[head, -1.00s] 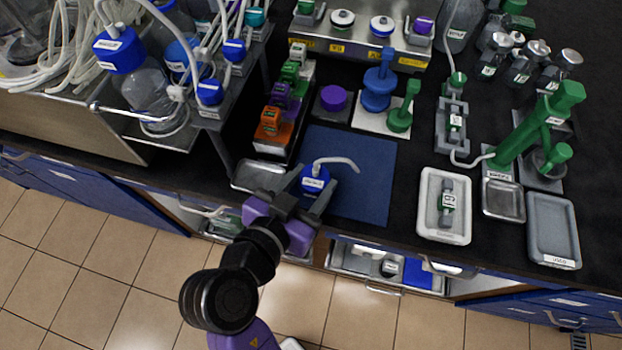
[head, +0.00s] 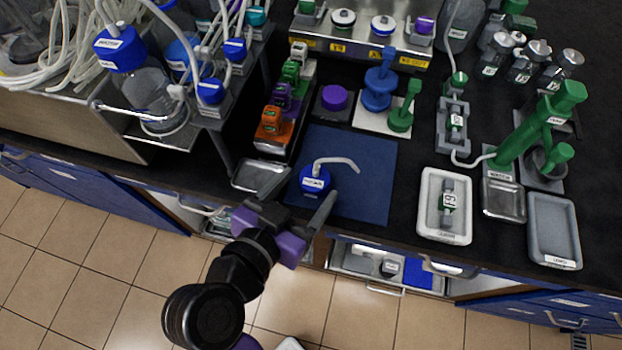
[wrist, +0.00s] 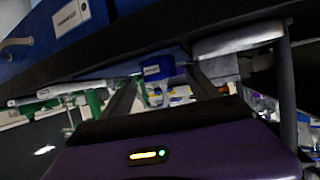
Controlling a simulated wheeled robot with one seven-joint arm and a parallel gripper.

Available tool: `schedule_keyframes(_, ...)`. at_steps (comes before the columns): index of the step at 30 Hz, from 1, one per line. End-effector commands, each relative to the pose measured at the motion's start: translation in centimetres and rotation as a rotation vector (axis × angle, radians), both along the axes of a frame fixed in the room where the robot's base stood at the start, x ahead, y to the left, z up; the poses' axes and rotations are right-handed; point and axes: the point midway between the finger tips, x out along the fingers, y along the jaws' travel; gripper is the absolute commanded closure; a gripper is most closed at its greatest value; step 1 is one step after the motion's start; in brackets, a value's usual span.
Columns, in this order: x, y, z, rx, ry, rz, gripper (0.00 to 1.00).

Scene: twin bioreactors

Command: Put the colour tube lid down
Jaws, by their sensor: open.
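The blue tube lid (head: 314,181), with a white label and a bent white tube rising from its top, stands on the dark blue mat (head: 367,198) near its front left part. It also shows in the wrist view (wrist: 163,71), between and beyond the finger ends. My gripper (head: 310,191) is open, at the front side of the lid. One finger lies to the left of the lid and the other to its lower right, with gaps visible. Nothing is held in it. The lid's underside is hidden.
A small metal tray (head: 262,176) lies close to the left of the mat. Behind the mat stand a purple-topped block (head: 334,98), a blue stacked part (head: 377,93) and orange clips (head: 271,127). A white tray (head: 445,233) lies to the right. The mat's right half is clear.

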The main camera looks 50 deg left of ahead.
Motion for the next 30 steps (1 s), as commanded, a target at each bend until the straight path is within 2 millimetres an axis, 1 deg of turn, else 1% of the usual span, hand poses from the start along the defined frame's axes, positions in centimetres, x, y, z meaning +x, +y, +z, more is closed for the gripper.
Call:
schedule_keyframes(1,-1.0,-0.3,0.4,0.001,-0.001,0.003,0.30)
schedule_keyframes(6,-4.2,-1.2,1.8,0.001,0.000,0.003,0.30)
schedule_keyframes(12,-7.1,-2.0,3.0,0.000,0.000,0.002,0.30)
schedule_keyframes(18,-8.2,-2.5,3.5,-0.001,0.001,0.000,0.30)
schedule_keyframes(30,-8.3,-2.5,3.6,-0.001,0.000,-0.001,0.30)
